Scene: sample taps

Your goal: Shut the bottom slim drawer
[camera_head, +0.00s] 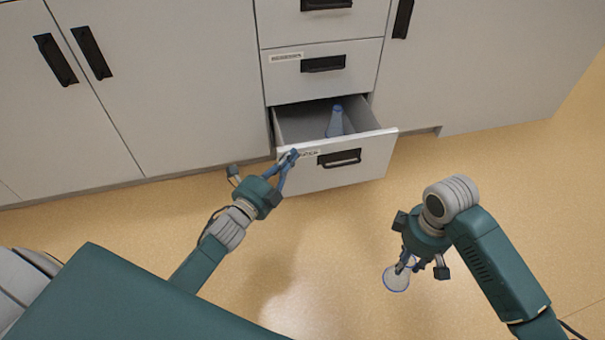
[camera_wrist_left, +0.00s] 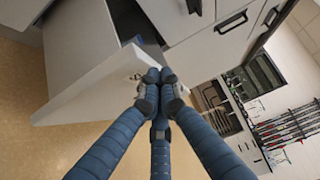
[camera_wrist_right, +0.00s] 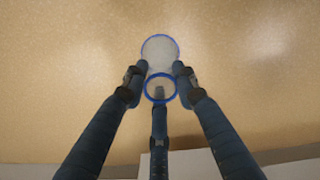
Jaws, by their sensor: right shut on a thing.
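The bottom slim drawer (camera_head: 340,168) stands pulled open under the other drawers, with a black handle on its white front. It also shows in the left wrist view (camera_wrist_left: 88,88). A bluish flask-like vessel (camera_head: 335,122) is inside it. My left gripper (camera_head: 292,156) is at the upper left corner of the drawer front, its fingertips together with nothing seen between them. Whether they touch the front is unclear. My right gripper (camera_head: 405,264) is shut on a clear vessel with blue rims (camera_head: 396,279), over the floor right of the drawer; the vessel also shows in the right wrist view (camera_wrist_right: 160,50).
A closed drawer (camera_head: 340,72) with a label is right above the open one. Closed cabinet doors (camera_head: 170,90) flank the drawers. The tan floor (camera_head: 330,240) in front of the drawer is clear.

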